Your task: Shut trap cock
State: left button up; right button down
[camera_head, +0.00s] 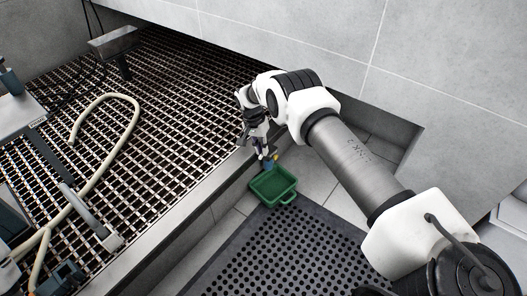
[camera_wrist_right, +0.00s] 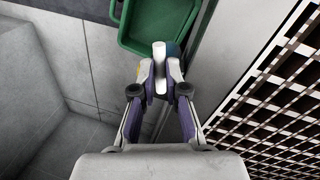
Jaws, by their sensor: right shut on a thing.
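My right gripper (camera_head: 264,152) is low beside the grating's raised edge, just above a green tray. In the right wrist view its two fingers (camera_wrist_right: 160,76) are closed on a white, rounded handle-like piece (camera_wrist_right: 159,56), which I take to be the trap cock's handle. The blue part also shows below the gripper in the head view (camera_head: 268,164). The rest of the cock is hidden by the fingers, so its turn position cannot be told. My left gripper is not in view.
The green tray (camera_head: 286,199) stands on the floor against the plinth. A black perforated mat (camera_head: 290,250) lies in front. The metal grating (camera_head: 180,80) carries a beige hose (camera_head: 133,128). A grey wall (camera_head: 300,35) rises behind.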

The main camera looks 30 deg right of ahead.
jog(key=shift+w+a+f+m+y+b, duration=0.15)
jog(key=shift+m+b, duration=0.3)
jog(key=shift+m, duration=0.3)
jog(key=shift+w+d+r+m+y+b, duration=0.15)
jog(key=shift+m+b, duration=0.25)
jog(key=shift+m, duration=0.35)
jog(key=shift+a+f, duration=0.1)
jog(key=shift+a, duration=0.05)
jog(key=c, duration=1.2)
grip_release()
notch_tip(320, 180, up, 12)
jog(key=w, duration=0.2)
jog(key=shift+a, duration=0.4)
jog(key=shift+w, duration=0.1)
